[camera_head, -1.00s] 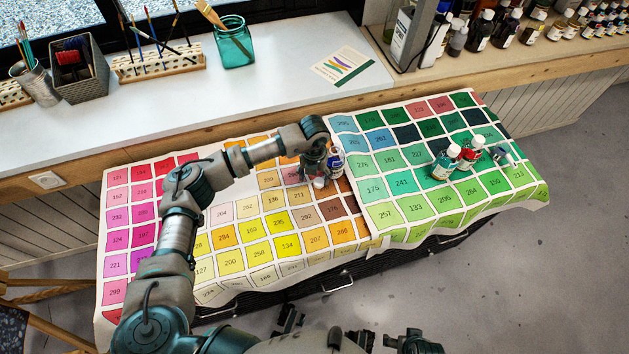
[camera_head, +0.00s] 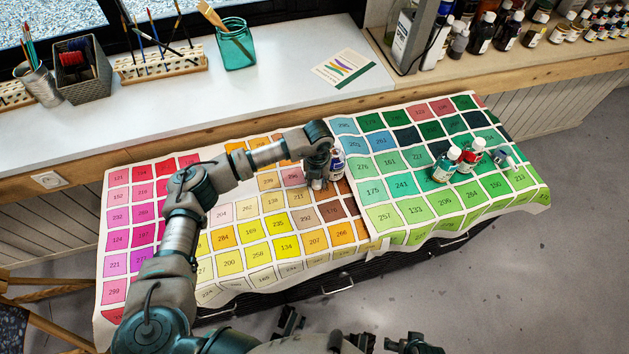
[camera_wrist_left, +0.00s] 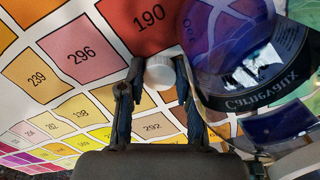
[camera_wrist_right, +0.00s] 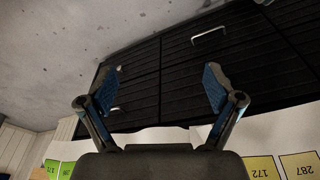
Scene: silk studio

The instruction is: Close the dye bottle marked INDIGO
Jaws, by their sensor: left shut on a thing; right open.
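A blue-purple dye bottle (camera_head: 337,166) stands on the colour-chart cloth near the middle; it shows large in the left wrist view (camera_wrist_left: 232,50), with a black "Carnevaux" label band. The word INDIGO cannot be read. My left gripper (camera_head: 318,184) is beside the bottle, to its left. In the left wrist view, my left gripper (camera_wrist_left: 155,82) is shut on a white cap (camera_wrist_left: 160,72). The top of the bottle is out of that view. My right gripper (camera_wrist_right: 160,85) is open and empty in the right wrist view, with dark drawers beyond it.
Two bottles, one green (camera_head: 446,164) and one red (camera_head: 470,155), stand on the green chart at right. A small grey-white item (camera_head: 502,156) lies beside them. The cloth (camera_head: 370,243) covers the table. Behind it are a white counter (camera_head: 270,92) and shelved bottles (camera_head: 508,30).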

